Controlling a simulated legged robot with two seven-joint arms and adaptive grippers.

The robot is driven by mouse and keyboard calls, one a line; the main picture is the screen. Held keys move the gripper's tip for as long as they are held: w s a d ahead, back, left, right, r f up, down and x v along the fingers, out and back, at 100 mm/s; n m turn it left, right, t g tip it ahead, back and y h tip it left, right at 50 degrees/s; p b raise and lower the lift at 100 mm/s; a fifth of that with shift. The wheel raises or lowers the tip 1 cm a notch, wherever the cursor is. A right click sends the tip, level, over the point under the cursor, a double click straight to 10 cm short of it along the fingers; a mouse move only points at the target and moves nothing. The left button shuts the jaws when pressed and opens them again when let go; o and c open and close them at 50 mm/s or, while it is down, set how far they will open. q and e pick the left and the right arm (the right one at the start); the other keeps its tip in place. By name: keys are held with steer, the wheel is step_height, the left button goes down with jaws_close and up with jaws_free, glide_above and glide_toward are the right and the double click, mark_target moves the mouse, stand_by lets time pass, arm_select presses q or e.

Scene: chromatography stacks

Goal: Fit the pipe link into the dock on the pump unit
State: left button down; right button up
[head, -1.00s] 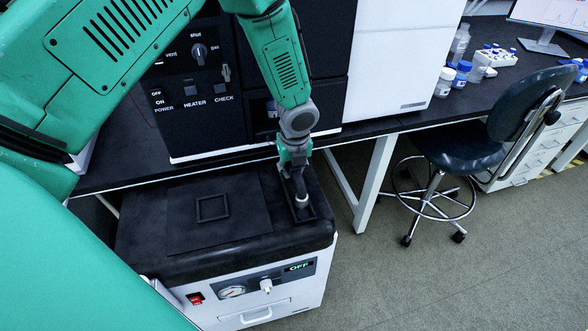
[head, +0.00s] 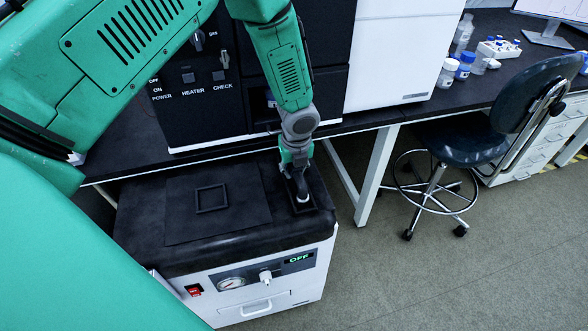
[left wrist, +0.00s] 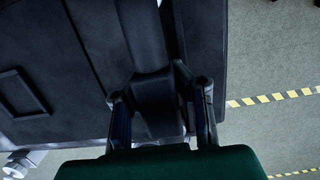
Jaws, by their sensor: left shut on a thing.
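The pump unit (head: 150,240) is a white box with a black top, a gauge and an OFF display on its front. A raised square frame (head: 211,198) lies on its top at left; it also shows in the wrist view (left wrist: 22,95). A dark rectangular frame (head: 317,207), which may be the dock, is on the top's right side. My left gripper (head: 298,176) points down over it, shut on the pipe link, whose small pale end (head: 303,197) shows below the fingers. In the wrist view a dark piece (left wrist: 158,95) stands between the fingers (left wrist: 160,100). Whether the link is seated is unclear.
A black bench (head: 440,112) with dark instrument housings (head: 310,50) stands close behind the pump. A bench leg (head: 376,178) is just right of it. A stool (head: 460,140) and open floor (head: 420,280) lie farther right. Bottles (head: 447,72) stand on the bench.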

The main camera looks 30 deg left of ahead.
arm_select(q)
steer(key=shift+d, duration=0.15)
steer(key=shift+f, duration=0.25)
steer(key=c, duration=1.4)
jaws_free()
steer(key=r, duration=0.7)
steer(key=s+d+r, duration=0.1)
steer(key=r, duration=0.3)
steer(key=shift+r, duration=0.35)
